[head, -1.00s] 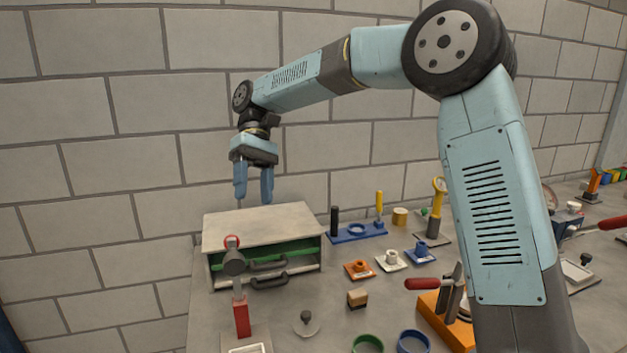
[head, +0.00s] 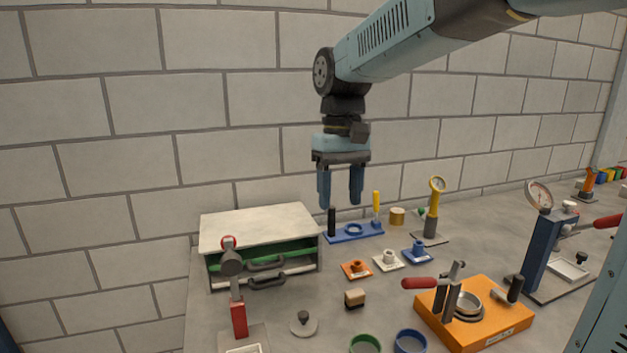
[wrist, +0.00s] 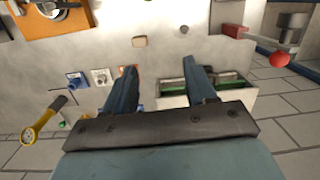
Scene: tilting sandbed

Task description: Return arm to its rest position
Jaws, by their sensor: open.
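My gripper (head: 340,188) hangs from my arm with its two blue fingers pointing down and apart, and nothing is between them. In the head view it is in the air in front of the block wall, above and behind the right end of the drawer cabinet as pictured. In the wrist view the open fingers (wrist: 160,85) reach over the bench, with the small drawer cabinet (wrist: 225,85) partly hidden behind one finger. My arm comes in from the upper right of the head view.
The grey bench holds a drawer cabinet (head: 258,222), a red-handled upright tool (head: 236,290), a blue tray (head: 350,237), an orange fixture (head: 500,325), a yellow gauge (head: 436,195) and a blue press stand (head: 540,245). Green (head: 365,343) and blue rings (head: 410,341) lie in front.

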